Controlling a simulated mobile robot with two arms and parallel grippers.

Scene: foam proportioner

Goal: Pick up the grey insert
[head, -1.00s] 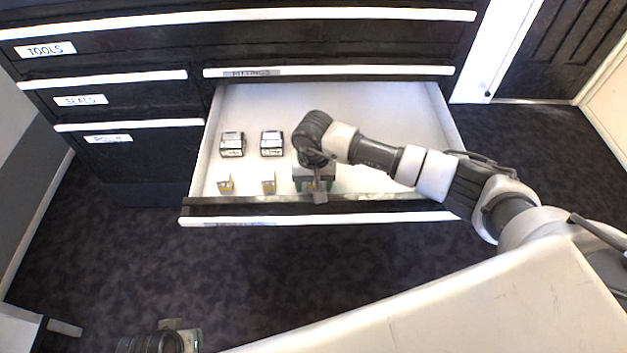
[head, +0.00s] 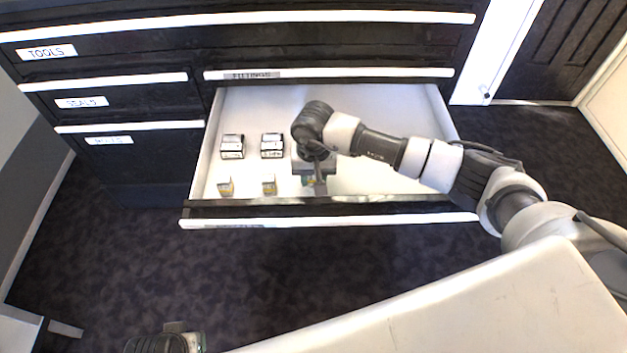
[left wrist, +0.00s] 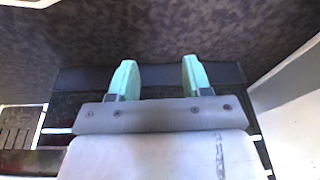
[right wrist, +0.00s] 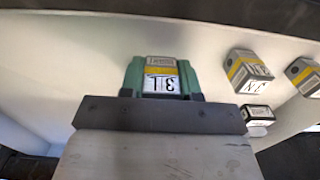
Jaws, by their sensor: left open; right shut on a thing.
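My right gripper (head: 310,181) is inside the open drawer, near its front wall. In the right wrist view its green fingers (right wrist: 161,77) are shut on a small grey insert (right wrist: 161,64) with a yellow band and a white label. In the head view my gripper mostly hides this insert, and I cannot tell whether it is clear of the drawer floor. My left gripper (left wrist: 160,82) is open and empty over the dark floor; only part of its arm end shows at the bottom of the head view.
The drawer (head: 390,184) also holds two similar yellow-banded blocks (head: 225,187) (head: 269,185) and two dark boxes (head: 232,147) (head: 272,146). The drawer's right side is clear except for my arm. A white surface (head: 450,310) fills the lower right.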

